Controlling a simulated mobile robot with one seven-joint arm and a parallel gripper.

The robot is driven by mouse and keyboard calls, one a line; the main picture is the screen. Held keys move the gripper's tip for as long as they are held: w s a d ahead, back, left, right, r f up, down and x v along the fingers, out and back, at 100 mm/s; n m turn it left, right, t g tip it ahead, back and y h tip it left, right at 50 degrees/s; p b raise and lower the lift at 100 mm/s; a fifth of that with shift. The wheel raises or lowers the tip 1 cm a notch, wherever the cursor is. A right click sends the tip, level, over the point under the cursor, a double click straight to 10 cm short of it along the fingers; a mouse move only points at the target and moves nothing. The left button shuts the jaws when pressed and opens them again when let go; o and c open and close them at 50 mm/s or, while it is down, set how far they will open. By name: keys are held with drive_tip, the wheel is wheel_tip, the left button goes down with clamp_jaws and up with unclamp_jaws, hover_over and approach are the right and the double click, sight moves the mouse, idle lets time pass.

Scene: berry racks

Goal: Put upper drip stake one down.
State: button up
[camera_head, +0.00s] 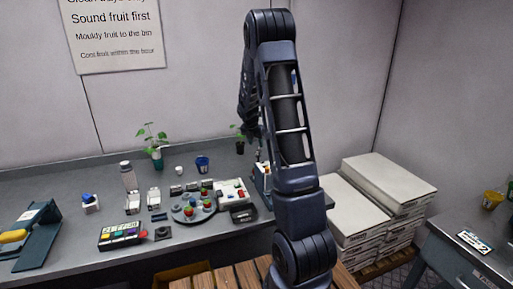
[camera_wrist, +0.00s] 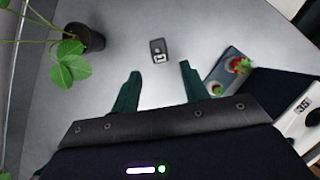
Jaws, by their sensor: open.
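My gripper (camera_wrist: 157,82) is open, its two dark green fingers apart with nothing between them. It points down at the grey bench top (camera_wrist: 125,45). I cannot make out a drip stake for certain in either view. A leafy plant in a dark pot (camera_wrist: 88,38) stands left of the fingers in the wrist view. In the head view my arm hides the gripper and part of the bench.
A tray with red fruit (camera_wrist: 236,66) and a white piece marked 35 (camera_wrist: 297,122) are close on the right. In the head view a round grey tray (camera_head: 182,213), a blue cup (camera_head: 202,164) and another potted plant (camera_head: 157,157) stand on the bench. White boxes (camera_head: 385,187) are stacked right.

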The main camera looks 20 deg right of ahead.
drive_tip(key=s+a+r+m+y, duration=0.1)
drive_tip(key=s+a+r+m, duration=0.2)
drive_tip(key=s+r+m, duration=0.55)
drive_tip(key=s+a+r+m+y, duration=0.1)
drive_tip(key=s+a+r+m, duration=0.3)
drive_tip(key=s+r, duration=0.7)
drive_tip(key=s+a+m, duration=0.2)
drive_tip(key=s+m, duration=0.5)
drive_tip(key=s, duration=0.5)
drive_tip(key=s+a+m+t+y, duration=0.1)
drive_tip(key=s+a+m, duration=0.1)
drive_tip(key=s+m, duration=0.5)
drive_tip(key=s, duration=0.5)
drive_tip(key=shift+s+a, duration=0.25)
drive_tip(key=shift+m, duration=0.25)
